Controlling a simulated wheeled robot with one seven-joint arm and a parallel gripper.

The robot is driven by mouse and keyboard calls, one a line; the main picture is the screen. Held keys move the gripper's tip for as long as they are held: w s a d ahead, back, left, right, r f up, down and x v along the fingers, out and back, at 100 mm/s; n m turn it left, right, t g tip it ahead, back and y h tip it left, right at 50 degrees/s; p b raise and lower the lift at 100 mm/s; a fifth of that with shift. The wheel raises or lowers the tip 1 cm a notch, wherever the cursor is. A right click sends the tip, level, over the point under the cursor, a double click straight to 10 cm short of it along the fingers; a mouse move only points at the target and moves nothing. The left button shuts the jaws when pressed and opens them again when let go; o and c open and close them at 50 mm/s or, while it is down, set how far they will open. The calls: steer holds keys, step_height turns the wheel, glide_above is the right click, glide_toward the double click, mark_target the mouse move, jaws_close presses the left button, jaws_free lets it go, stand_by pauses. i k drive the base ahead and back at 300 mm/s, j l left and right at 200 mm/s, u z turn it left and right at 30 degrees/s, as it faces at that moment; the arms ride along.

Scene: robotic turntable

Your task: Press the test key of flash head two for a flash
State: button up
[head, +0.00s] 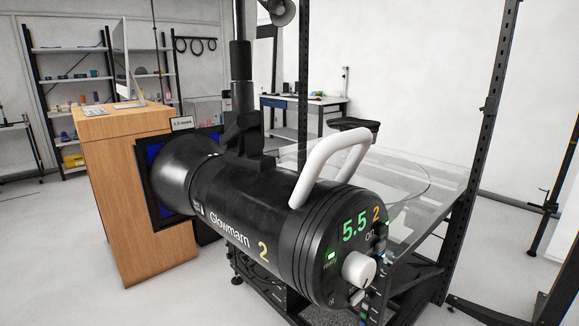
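Flash head two (240,205) is a large black cylinder marked "Glowmarn 2", hung from a black vertical post. Its rear panel faces me at the lower right. The panel's display (355,228) shows a green 5.5, with an orange 2 beside it. A small lit green indicator (331,256) sits at the panel's left. A white round knob (358,270) is below the display, with a small white control (357,297) under it. Small parts at the panel's right edge are too small to read, so I cannot tell which is the test key. My gripper is not in view.
A white handle (330,165) arches over the head's rear. A glass turntable plate (425,185) stands behind it in a black frame (493,110). A wooden cabinet (150,215) with a monitor is at left. Floor shows free at the lower left (60,270).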

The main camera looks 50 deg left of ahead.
mark_target(359, 295)
steer(key=u, duration=1.15)
steer(key=k+l, duration=0.1)
steer(key=k, duration=0.7)
